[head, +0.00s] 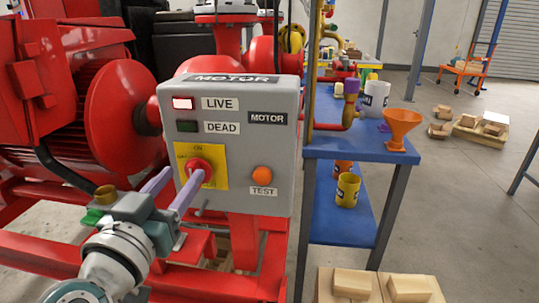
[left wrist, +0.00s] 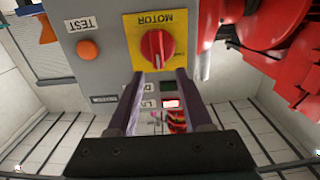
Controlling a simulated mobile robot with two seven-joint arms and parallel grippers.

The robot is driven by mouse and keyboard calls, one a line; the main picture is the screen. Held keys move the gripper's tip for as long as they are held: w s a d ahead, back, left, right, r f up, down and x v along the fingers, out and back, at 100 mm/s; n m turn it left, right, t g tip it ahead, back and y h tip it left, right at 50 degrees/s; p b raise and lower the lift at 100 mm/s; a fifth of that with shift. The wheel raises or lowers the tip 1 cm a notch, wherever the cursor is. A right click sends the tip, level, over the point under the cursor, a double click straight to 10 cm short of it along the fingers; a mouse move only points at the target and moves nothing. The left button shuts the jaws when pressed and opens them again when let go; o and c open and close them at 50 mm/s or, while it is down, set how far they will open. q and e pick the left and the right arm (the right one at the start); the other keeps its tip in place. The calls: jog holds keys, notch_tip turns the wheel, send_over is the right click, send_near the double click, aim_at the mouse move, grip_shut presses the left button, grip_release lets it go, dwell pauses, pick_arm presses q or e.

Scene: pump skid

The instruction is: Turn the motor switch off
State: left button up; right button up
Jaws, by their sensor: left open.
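The motor switch is a red rotary knob (head: 199,170) on a yellow plate (head: 215,180) at the lower left of the grey motor box (head: 235,130). In the left wrist view the knob (left wrist: 157,48) appears upside down, its grip bar lying along the picture's vertical. The LIVE lamp (head: 183,103) glows bright; the DEAD lamp (head: 187,126) is dark green. My left gripper (head: 186,172) is open, its purple fingers pointing at the plate. In the left wrist view the fingertips (left wrist: 159,75) stand apart, just short of the knob. Contact cannot be told. My right gripper is out of view.
An orange TEST button (head: 262,175) sits right of the switch. The red motor (head: 105,110) and its frame crowd the left. A blue table (head: 350,150) with an orange funnel (head: 402,125) stands right. Wooden blocks (head: 380,287) are at the bottom right.

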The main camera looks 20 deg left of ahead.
aim_at(190, 168)
pick_arm(q)
jog(key=shift+x, duration=1.75)
jog(key=shift+d, duration=0.1)
grip_shut()
